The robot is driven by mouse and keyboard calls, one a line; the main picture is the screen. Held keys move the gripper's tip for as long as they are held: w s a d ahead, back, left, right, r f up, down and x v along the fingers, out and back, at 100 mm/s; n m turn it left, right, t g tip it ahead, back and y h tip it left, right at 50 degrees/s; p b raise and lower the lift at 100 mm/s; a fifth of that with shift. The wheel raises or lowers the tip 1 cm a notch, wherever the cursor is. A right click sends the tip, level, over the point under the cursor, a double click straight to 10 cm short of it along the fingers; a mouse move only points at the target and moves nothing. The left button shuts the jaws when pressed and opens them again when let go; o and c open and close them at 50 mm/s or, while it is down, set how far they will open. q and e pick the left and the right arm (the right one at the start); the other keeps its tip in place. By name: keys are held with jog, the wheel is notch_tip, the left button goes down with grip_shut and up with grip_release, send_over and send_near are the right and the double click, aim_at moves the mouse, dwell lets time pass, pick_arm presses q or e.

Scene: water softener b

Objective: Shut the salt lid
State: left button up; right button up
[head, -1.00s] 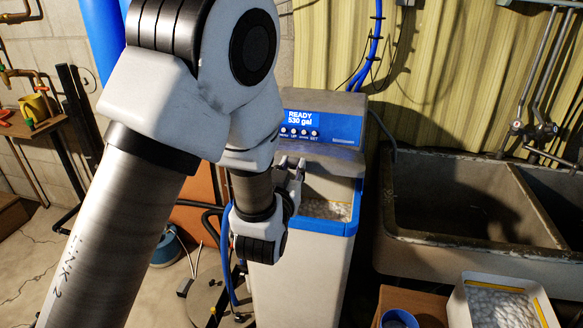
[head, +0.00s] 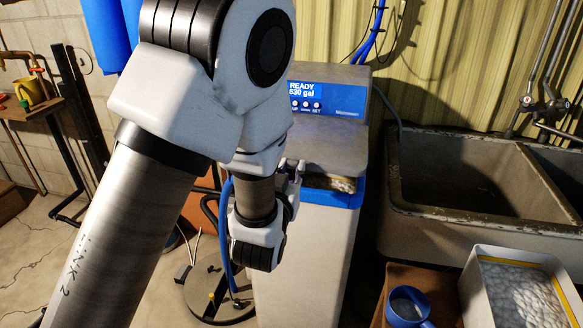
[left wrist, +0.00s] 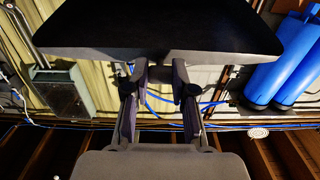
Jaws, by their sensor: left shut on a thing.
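The water softener (head: 305,255) is a pale cabinet with a blue rim and a lit display reading "READY 530 gal". Its grey salt lid (head: 335,148) hangs tilted over the salt opening. A narrow gap with white salt (head: 343,184) shows between the lid's front edge and the blue rim (head: 347,199). My left gripper (head: 296,170) is at the lid's front left edge, partly hidden by my wrist. In the left wrist view, the fingers (left wrist: 159,73) reach the edge of the dark lid (left wrist: 160,32) and are shut on it. My right gripper is out of view.
A stone double sink (head: 465,190) stands to the right. A blue mug (head: 408,308) and a white tub of salt (head: 520,295) sit in front of it. A round black base (head: 215,295) with hoses stands on the floor left of the softener.

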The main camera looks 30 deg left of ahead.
pick_arm(q)
jog(key=shift+f, duration=0.1)
jog(key=shift+f, duration=0.1)
notch_tip(320, 180, down, 6)
jog(key=b, duration=0.5)
jog(key=o, duration=1)
jog(key=shift+w, duration=0.15)
jog(key=shift+r, duration=0.2)
